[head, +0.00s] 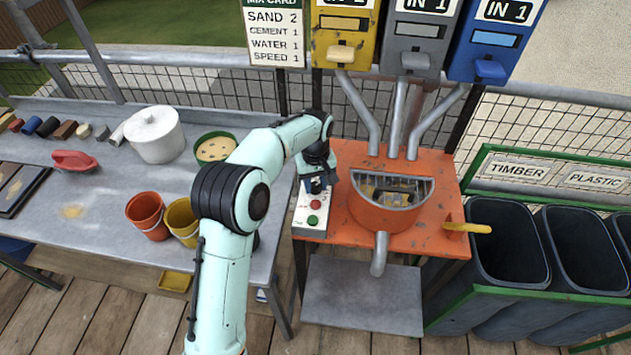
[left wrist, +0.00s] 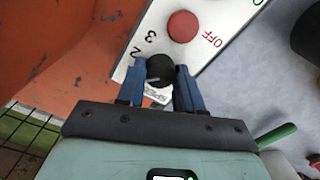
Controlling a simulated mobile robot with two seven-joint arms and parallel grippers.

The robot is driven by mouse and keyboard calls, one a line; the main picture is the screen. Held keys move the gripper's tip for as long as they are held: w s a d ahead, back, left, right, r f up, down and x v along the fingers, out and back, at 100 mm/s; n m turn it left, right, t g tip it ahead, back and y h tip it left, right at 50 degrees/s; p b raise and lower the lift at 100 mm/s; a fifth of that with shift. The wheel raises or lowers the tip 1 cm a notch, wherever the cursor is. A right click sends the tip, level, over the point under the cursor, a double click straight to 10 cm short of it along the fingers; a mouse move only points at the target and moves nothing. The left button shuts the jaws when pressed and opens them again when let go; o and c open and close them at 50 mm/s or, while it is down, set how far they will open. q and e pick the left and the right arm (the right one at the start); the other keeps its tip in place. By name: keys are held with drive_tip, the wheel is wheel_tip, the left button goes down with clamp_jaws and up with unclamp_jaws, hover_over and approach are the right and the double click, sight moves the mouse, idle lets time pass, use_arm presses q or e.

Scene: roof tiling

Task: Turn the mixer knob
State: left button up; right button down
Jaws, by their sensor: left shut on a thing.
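The mixer knob (left wrist: 160,68) is a small black round knob on a white control panel (left wrist: 228,28), beside the printed numbers 2 and 3. My left gripper (left wrist: 168,75) is shut on the knob, with a blue finger on each side of it. In the head view my left gripper (head: 318,182) is over the upper part of the panel (head: 309,229) and hides the knob. The orange mixer (head: 382,217) with its grated bowl stands just right of the panel. My right gripper is not in view.
A red button (head: 316,204) and a green button (head: 312,219) sit on the panel close to the gripper. Three chutes (head: 401,120) come down behind the mixer. Dark bins (head: 508,245) stand right. Buckets (head: 147,214) and a white pot (head: 154,134) stand on the left table.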

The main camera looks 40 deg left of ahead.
sight(316, 186)
use_arm(q)
drive_tip(key=shift+r, duration=0.1)
drive_tip(key=o, duration=1)
drive_tip(key=shift+o, duration=0.2)
wheel_tip(316, 186, up, 13)
drive_tip(key=p, duration=0.2)
drive_tip(key=shift+r, duration=0.15)
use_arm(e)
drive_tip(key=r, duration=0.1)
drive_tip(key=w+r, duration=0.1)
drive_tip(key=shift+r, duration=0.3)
